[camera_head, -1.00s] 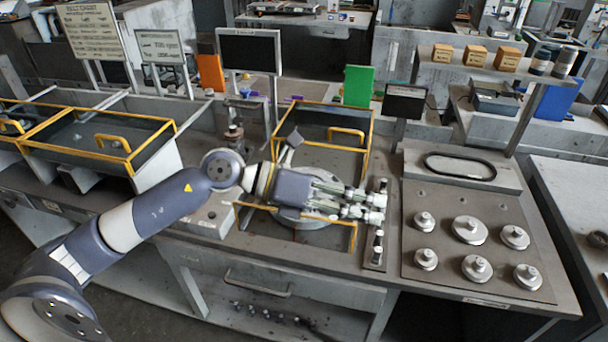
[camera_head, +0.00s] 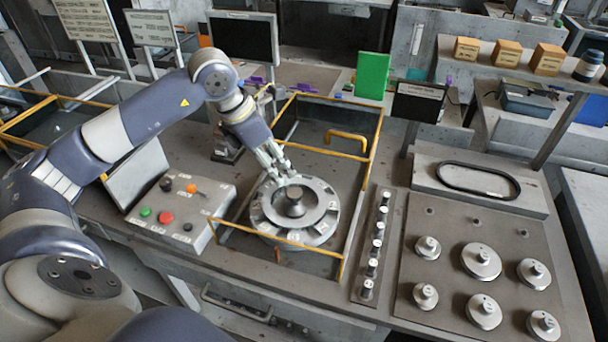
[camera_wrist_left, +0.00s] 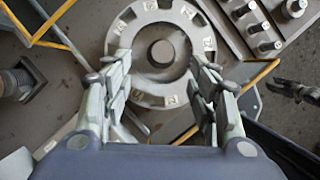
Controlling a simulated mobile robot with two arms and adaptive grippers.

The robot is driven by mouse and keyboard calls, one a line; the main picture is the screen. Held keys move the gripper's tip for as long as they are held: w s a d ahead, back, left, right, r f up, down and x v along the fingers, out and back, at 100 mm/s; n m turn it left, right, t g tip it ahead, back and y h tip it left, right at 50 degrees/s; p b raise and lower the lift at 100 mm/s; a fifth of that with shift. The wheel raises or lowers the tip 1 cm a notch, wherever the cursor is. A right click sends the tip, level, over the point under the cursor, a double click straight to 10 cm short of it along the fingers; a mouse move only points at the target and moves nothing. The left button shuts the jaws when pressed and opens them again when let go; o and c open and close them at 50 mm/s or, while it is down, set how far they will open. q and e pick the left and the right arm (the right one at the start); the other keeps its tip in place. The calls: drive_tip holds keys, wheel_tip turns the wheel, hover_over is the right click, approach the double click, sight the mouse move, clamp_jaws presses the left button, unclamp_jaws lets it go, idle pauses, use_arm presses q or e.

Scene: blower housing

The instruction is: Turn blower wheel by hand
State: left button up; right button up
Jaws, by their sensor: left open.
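The blower wheel (camera_head: 328,218) is a grey ring with pale pads around a dark round hub (camera_head: 295,201). It lies flat inside a yellow-railed housing (camera_head: 343,262). My left gripper (camera_head: 277,163) is over the wheel's far-left rim in the head view, fingers pointing down towards it. In the left wrist view the open, empty fingers (camera_wrist_left: 160,66) stand on either side of the hub (camera_wrist_left: 161,53), with the wheel (camera_wrist_left: 153,13) behind them. Whether a fingertip touches the rim, I cannot tell.
A control box (camera_head: 205,222) with red, green and orange controls stands left of the housing. A strip of small pegs (camera_head: 358,272) and a plate with several metal knobs (camera_head: 403,322) lie to the right. A yellow handle (camera_head: 347,136) rises behind the wheel.

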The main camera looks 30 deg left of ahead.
use_arm(q)
drive_tip(key=p, duration=0.2)
hover_over(294, 192)
drive_tip(key=s+a, duration=0.1)
drive_tip(key=s, duration=0.2)
drive_tip(key=f, duration=0.5)
drive_tip(key=shift+w, duration=0.25)
drive_tip(key=x, duration=0.3)
drive_tip(key=shift+w+a+p, duration=0.1)
drive_tip(key=shift+w+p, duration=0.1)
drive_tip(key=shift+p, duration=0.2)
drive_tip(key=shift+w+f, duration=0.2)
drive_tip(key=shift+f, duration=0.65)
drive_tip(key=shift+c, duration=0.3)
clamp_jaws()
use_arm(e)
drive_tip(key=shift+g, duration=0.3)
drive_tip(key=s+r, duration=0.1)
drive_tip(key=s, duration=0.1)
drive_tip(key=s+r, duration=0.1)
drive_tip(key=r, duration=0.1)
drive_tip(key=shift+s+d, duration=0.15)
drive_tip(key=shift+s, duration=0.25)
